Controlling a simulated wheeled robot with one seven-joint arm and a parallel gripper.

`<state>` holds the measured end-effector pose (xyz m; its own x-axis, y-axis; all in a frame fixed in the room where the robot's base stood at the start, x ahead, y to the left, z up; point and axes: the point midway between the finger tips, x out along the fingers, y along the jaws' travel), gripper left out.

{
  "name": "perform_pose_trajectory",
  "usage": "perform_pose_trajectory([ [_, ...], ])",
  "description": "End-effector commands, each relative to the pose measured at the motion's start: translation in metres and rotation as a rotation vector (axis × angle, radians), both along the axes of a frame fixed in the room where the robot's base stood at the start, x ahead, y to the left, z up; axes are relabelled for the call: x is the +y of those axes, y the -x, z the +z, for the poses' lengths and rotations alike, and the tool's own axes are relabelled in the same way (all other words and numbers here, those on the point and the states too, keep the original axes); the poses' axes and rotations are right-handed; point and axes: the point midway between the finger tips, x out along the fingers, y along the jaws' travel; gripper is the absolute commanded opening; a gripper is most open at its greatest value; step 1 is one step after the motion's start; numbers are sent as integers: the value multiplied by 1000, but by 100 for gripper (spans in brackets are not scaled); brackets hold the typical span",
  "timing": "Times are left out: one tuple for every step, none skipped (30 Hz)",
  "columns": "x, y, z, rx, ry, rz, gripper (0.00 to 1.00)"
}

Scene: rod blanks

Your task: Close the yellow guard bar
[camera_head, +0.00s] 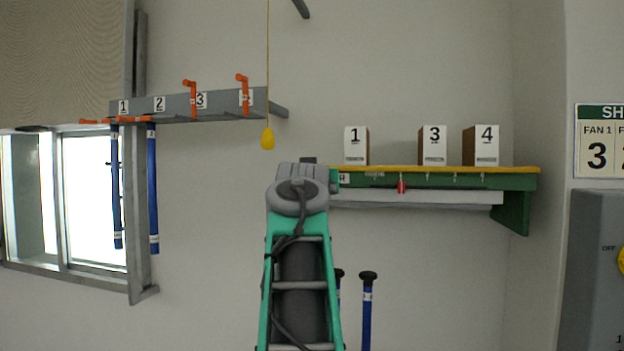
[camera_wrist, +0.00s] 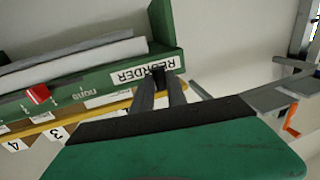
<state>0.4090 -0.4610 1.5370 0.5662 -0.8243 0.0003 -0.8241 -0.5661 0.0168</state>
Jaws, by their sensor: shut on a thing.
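The yellow guard bar (camera_head: 440,168) runs along the front top edge of the green shelf (camera_head: 516,183). In the wrist view, where the shelf shows upside down, the bar (camera_wrist: 60,122) runs along its lower edge. My gripper (camera_wrist: 162,80) has its two dark fingers close together at the bar's end, over the REORDER label (camera_wrist: 140,74). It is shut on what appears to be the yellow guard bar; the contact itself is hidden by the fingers. In the head view my arm and wrist cover the shelf's left end.
White-fronted boxes 1 (camera_head: 356,146), 3 (camera_head: 433,146) and 4 (camera_head: 486,146) stand on the shelf. A red tag (camera_head: 401,187) hangs on its front. A yellow pull knob (camera_head: 267,138) hangs left of it. A grey rack (camera_head: 220,103) holds blue rods (camera_head: 153,190). A grey switch box (camera_head: 597,270) stands right.

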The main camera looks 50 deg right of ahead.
Motion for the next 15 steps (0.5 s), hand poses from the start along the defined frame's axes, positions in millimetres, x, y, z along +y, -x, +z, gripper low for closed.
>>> perform_pose_trajectory([
  [0,0,0,0,0,1,8],
  [0,0,0,0,0,1,5],
  [0,0,0,0,0,1,2],
  [0,0,0,0,0,1,0],
  [0,0,0,0,0,1,0],
  [0,0,0,0,0,1,0],
  [0,0,0,0,0,1,0],
  [0,0,0,0,0,1,0],
  [0,0,0,0,0,1,0],
  [0,0,0,0,0,1,0],
  [0,0,0,0,0,1,0],
  [0,0,0,0,0,1,0],
  [-3,0,0,1,-1,0,0],
  [-2,0,0,1,-1,0,0],
  [-1,0,0,1,-2,1,0],
])
